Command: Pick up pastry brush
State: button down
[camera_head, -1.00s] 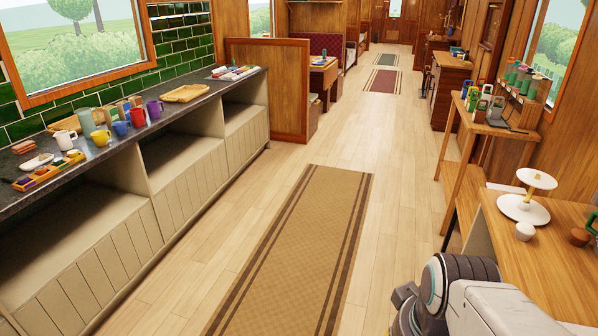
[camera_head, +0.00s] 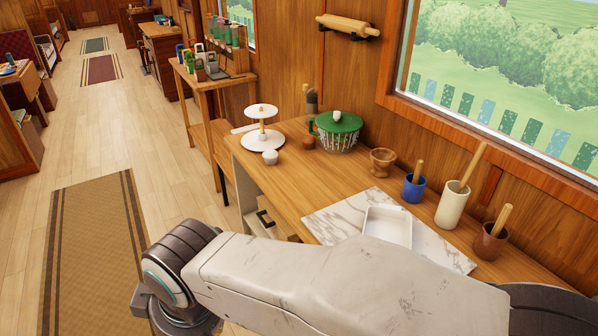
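I cannot make out a pastry brush for certain. Three pots stand on the wooden counter (camera_head: 285,180) at the right, each with a wooden handle sticking up: a small blue pot (camera_head: 413,189), a tall cream crock (camera_head: 452,207) and a brown pot (camera_head: 489,243). The heads of these tools are hidden inside the pots, so I cannot tell whether one is the brush. My arm crosses the bottom of the view in front of the counter. My gripper does not show.
A marble slab (camera_head: 330,217) with a white dish (camera_head: 388,225) lies on the counter. A wooden mortar (camera_head: 382,161), a green-lidded bowl (camera_head: 338,132) and a white tiered stand (camera_head: 263,140) stand farther back. A rolling pin (camera_head: 348,26) hangs on the wall. The aisle floor at left is clear.

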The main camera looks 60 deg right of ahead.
aim_at(507, 208)
jog(key=z, duration=3.6)
